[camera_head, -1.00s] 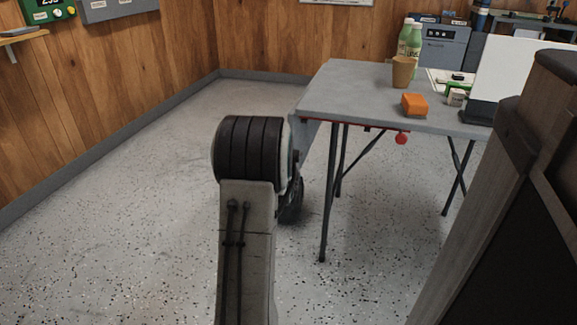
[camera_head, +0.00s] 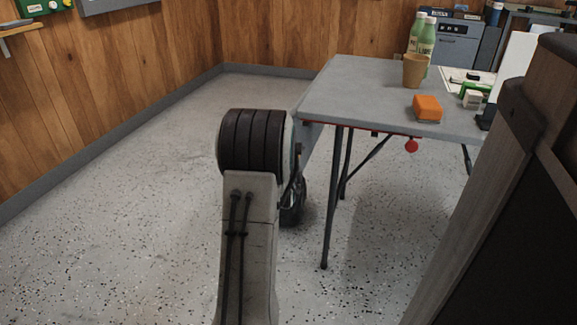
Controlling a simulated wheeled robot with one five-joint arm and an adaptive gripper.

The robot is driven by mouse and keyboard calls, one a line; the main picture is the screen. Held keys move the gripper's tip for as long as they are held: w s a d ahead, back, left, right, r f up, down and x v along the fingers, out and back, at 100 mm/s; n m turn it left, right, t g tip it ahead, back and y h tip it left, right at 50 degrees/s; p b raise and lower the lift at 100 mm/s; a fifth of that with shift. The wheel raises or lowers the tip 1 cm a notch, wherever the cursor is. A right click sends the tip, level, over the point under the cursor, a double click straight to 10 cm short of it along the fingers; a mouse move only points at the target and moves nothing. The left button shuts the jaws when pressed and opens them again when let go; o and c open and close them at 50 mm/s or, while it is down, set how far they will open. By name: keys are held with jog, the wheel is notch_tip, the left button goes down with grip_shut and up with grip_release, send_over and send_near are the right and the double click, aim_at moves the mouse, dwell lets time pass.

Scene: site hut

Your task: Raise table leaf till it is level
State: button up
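The grey folding table (camera_head: 365,90) stands right of centre on thin dark legs. Its leaf (camera_head: 309,134) hangs down at the table's left end, and only a narrow grey strip of it shows beside my arm. A red knob (camera_head: 411,146) sits under the table's front edge, with a red strip along that edge. My gripper (camera_head: 293,203) is low, just left of and below the leaf, mostly hidden behind my arm's thick dark joint. Its fingers cannot be made out, nor whether it touches the leaf.
On the table stand two green bottles (camera_head: 427,45), a tan cup (camera_head: 414,72), an orange block (camera_head: 427,108) and small items at right. A dark wooden-edged piece (camera_head: 500,210) fills the right foreground. The speckled floor (camera_head: 120,200) at left is clear.

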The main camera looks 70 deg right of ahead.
jog(key=shift+c, duration=0.3)
grip_shut()
